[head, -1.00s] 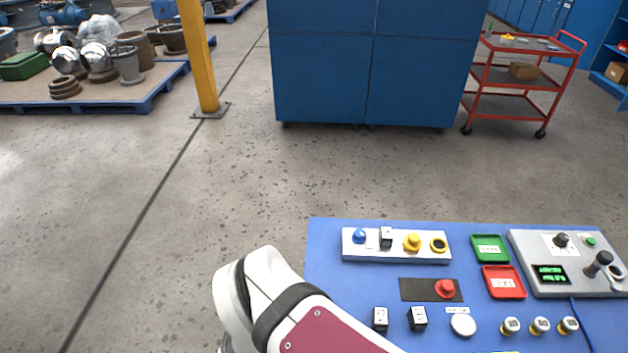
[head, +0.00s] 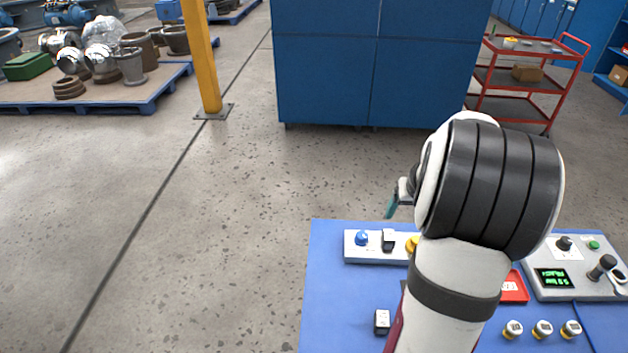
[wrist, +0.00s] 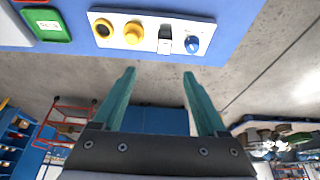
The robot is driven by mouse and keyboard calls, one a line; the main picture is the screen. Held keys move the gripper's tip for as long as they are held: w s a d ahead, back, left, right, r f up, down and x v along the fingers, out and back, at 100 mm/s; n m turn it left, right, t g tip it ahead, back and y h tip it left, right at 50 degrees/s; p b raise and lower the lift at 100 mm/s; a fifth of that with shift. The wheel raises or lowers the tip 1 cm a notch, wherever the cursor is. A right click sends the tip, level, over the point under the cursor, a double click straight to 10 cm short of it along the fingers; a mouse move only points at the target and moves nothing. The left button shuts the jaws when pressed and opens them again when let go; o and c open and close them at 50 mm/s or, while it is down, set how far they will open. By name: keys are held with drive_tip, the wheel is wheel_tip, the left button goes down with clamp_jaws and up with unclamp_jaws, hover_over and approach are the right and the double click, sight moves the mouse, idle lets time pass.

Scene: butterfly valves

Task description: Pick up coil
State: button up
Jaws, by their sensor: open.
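I cannot tell for certain which part is the coil. A small black-and-white block (head: 388,239), which may be it, stands in the white holder strip (head: 372,259) between a blue knob (head: 361,238) and a yellow knob (head: 412,244). The block also shows in the wrist view (wrist: 165,40). A similar block (head: 382,321) stands on the blue mat nearer to me. My gripper (wrist: 158,72) is open and empty, its teal fingers apart and short of the strip in the wrist picture. In the head view one teal finger (head: 391,206) shows beyond the strip; my arm hides the rest.
The blue mat (head: 345,290) also bears a red tray (head: 514,286), a grey control box (head: 590,285) with a lever, and several small yellow-ringed parts (head: 542,329). A green tray (wrist: 45,22) shows in the wrist view. A blue cabinet (head: 370,60) stands behind on the floor.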

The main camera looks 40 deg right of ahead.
sight(389, 236)
drive_tip(key=x, duration=1)
drive_tip(key=a+x, duration=0.1)
drive_tip(key=x, duration=0.4)
drive_tip(key=shift+w+f, duration=0.2)
drive_tip(key=shift+f, duration=0.3)
clamp_jaws()
